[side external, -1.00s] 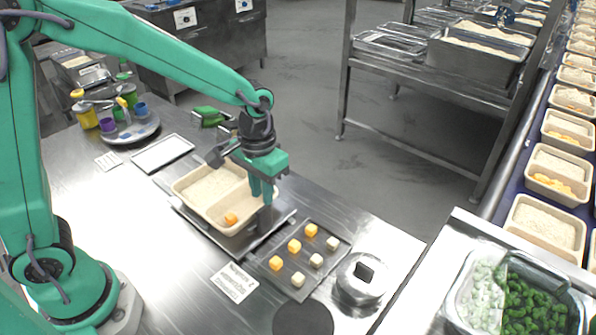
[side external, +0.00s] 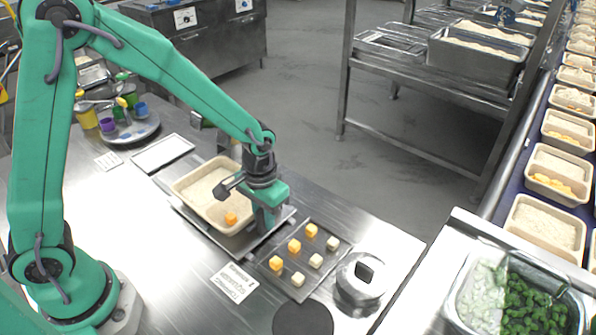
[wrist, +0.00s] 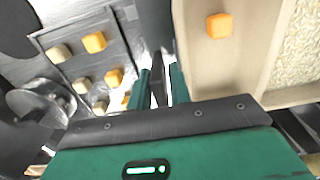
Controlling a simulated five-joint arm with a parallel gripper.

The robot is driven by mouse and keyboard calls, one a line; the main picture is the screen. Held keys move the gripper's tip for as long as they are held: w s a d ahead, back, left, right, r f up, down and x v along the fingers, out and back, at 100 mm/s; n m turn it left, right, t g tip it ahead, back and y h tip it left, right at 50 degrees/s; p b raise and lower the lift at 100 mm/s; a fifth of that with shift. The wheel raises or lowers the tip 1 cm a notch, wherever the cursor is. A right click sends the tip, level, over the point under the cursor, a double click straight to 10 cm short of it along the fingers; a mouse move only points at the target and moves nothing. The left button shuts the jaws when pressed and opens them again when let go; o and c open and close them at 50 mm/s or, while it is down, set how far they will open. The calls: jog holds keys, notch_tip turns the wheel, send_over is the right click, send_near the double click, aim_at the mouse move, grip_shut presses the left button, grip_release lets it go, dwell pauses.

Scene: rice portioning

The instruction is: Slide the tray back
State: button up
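A beige food tray (side external: 190,208) with rice on its left part and an orange cube (side external: 231,219) in its right part sits on a flat metal plate (side external: 240,256). A dark grey upright post (side external: 265,226) stands at the plate's right side, beside the food tray. My gripper (wrist: 162,85) is low over this post, pointing down. In the wrist view the post (wrist: 157,92) shows between the two green fingers, with a thin bright gap by the right finger. The food tray's wall (wrist: 188,50) is close to the right finger.
A dark board (side external: 270,282) with several orange and pale cubes lies right of the plate. A round metal pot (side external: 361,281) stands beyond it. A white-framed panel (side external: 162,153) lies behind the food tray.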

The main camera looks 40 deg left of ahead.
jog(key=shift+c, duration=0.4)
grip_shut()
jog(key=a, duration=1.1)
jog(key=shift+w+a+r, duration=0.1)
jog(key=shift+a, duration=0.2)
jog(key=shift+o, duration=0.4)
grip_release()
